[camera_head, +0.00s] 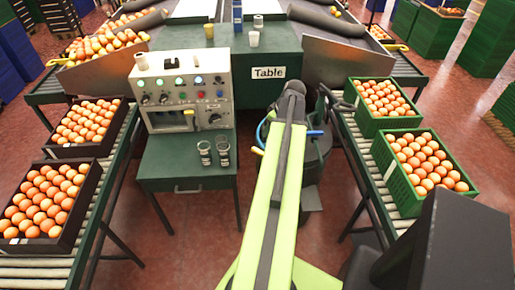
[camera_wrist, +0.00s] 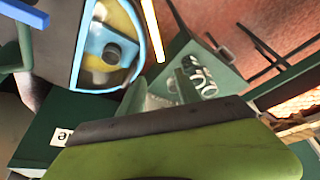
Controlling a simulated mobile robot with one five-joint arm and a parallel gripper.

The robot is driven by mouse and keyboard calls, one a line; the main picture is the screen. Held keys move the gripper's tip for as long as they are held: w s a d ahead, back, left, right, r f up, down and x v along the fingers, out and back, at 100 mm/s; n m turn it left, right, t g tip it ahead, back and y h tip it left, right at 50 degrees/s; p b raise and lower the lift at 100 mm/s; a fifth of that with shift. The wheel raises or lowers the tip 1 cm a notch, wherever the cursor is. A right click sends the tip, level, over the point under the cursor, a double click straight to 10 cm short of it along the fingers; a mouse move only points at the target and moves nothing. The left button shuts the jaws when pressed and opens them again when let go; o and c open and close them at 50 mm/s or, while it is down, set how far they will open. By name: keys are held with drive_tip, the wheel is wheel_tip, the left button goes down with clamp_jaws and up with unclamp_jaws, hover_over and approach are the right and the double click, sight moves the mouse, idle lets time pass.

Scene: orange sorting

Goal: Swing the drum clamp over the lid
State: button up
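A dark drum (camera_head: 316,146) stands just right of the green table, largely hidden behind my arm. Blue parts (camera_head: 264,130) and a short yellow bar (camera_head: 257,151) show beside my arm at the drum. In the wrist view a blue-rimmed round lid (camera_wrist: 110,48) with a dark knob is at upper left. A yellow bar (camera_wrist: 153,30) is right of the lid, and a blue bar (camera_wrist: 24,12) is at the far left. I cannot tell which part is the clamp. My gripper (camera_head: 294,90) is at the drum; its fingers cannot be made out.
A control panel (camera_head: 183,92) and two small cups stand on a green bench (camera_head: 185,165) left of my arm. Crates of oranges (camera_head: 425,165) sit on roller conveyors at both sides. The green table (camera_head: 268,90) lies beyond. Red floor shows between the bench and the conveyors.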

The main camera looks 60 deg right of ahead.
sight(257, 149)
drive_tip(key=b+x, duration=1.5)
drive_tip(key=x, duration=0.2)
drive_tip(key=shift+f, duration=0.15)
clamp_jaws()
idle(0.5)
